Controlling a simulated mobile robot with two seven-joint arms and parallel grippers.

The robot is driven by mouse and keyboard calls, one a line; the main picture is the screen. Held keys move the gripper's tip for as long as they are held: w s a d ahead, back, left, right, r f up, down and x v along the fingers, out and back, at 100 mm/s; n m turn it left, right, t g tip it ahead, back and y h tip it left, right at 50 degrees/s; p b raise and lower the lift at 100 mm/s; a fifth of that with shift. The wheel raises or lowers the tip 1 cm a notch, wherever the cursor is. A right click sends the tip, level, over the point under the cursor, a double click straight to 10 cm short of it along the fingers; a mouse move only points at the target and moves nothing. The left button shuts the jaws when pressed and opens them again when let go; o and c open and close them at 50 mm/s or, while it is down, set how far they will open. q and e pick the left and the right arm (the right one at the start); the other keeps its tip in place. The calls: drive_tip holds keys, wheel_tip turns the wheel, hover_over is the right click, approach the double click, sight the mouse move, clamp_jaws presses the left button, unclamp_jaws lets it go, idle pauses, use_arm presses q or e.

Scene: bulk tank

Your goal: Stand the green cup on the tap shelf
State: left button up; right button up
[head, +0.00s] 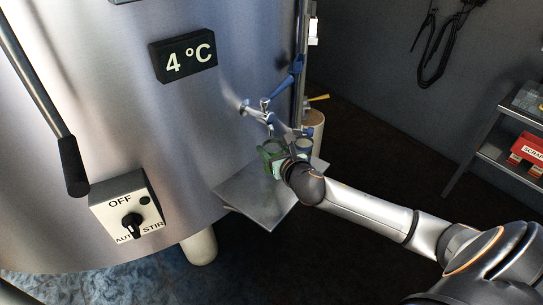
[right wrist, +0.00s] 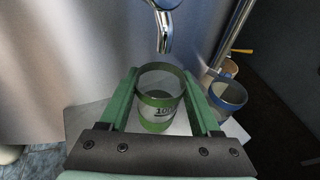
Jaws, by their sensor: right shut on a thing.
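The green cup (head: 271,152) is upright between the fingers of my right gripper (head: 276,149), under the tap (head: 258,114) on the tank's front. In the right wrist view the clear cup with green bands (right wrist: 159,112) sits between the two green fingers of the gripper (right wrist: 160,75), which is shut on it. The tap spout (right wrist: 165,40) is just beyond and above the cup. The grey metal tap shelf (head: 262,197) lies below the cup; I cannot tell whether the cup's base touches it. My left gripper is out of view.
A blue-rimmed cup (right wrist: 228,95) stands close to the right of the gripper, toward the shelf's right side. A tan round container (head: 314,122) is behind. The tank wall (head: 200,110) borders the shelf. The shelf's front part is bare.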

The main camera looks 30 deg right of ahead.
sight(272, 156)
drive_tip(key=shift+w+d+f, duration=0.1)
drive_tip(key=shift+w, duration=0.45)
wheel_tip(272, 156, down, 4)
drive_tip(key=shift+r+b, duration=0.25)
drive_tip(key=shift+b, duration=0.35)
drive_tip(key=o, duration=1.5)
drive_tip(key=shift+c, duration=0.2)
drive_tip(key=shift+s+r, duration=0.1)
drive_tip(key=p+v, duration=0.1)
drive_tip(key=v, duration=1.1)
